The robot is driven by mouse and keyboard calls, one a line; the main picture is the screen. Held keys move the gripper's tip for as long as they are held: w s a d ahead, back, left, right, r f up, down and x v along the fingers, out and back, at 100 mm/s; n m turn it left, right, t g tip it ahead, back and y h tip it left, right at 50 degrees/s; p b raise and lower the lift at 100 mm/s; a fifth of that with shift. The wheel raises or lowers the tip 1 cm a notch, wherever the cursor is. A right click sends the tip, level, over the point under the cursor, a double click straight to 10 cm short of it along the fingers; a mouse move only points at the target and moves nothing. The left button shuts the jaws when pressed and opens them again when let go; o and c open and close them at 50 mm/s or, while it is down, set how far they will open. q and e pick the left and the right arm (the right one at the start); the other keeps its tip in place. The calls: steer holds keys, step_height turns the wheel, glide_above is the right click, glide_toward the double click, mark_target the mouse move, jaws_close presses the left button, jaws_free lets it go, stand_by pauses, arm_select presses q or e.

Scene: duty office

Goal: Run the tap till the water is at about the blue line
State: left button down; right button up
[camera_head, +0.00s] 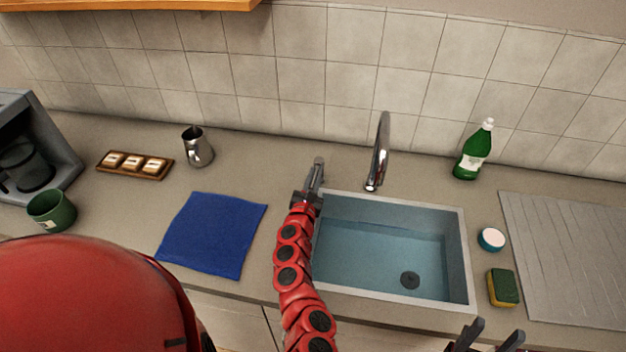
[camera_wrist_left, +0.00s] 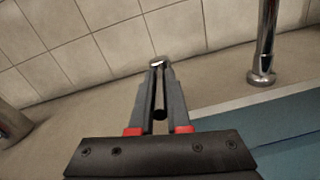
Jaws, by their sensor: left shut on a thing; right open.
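The sink (camera_head: 468,250) holds bluish, clear water (camera_head: 370,262), with the dark drain (camera_head: 410,280) visible through it. A faint line crosses the back wall near the water's edge; I cannot tell the blue mark from the waterline. The chrome tap (camera_head: 381,150) arches at the sink's back; no stream shows below its spout. My left gripper (camera_head: 317,172) is left of the tap, at the sink's back left corner. It is shut on a small metal knob (camera_wrist_left: 158,63), seemingly the tap's handle, mostly hidden by the fingers. My right gripper (camera_head: 487,335) is open and empty at the bottom edge.
A green bottle (camera_head: 473,152), a round white-topped tub (camera_head: 491,239), a sponge (camera_head: 503,287) and a ridged drainboard (camera_head: 570,260) are right of the sink. A blue cloth (camera_head: 212,233), metal jug (camera_head: 198,148) and green mug (camera_head: 51,212) are left.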

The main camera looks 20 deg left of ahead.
arm_select(q)
steer(key=shift+d+y, duration=0.1)
steer(key=shift+y, duration=0.2)
steer(key=c, duration=0.9)
jaws_free()
steer(key=b+v, duration=0.1)
steer(key=v, duration=1.4)
steer(key=shift+s+d, duration=0.3)
steer(key=shift+v, duration=0.8)
steer(key=shift+a+r, duration=0.1)
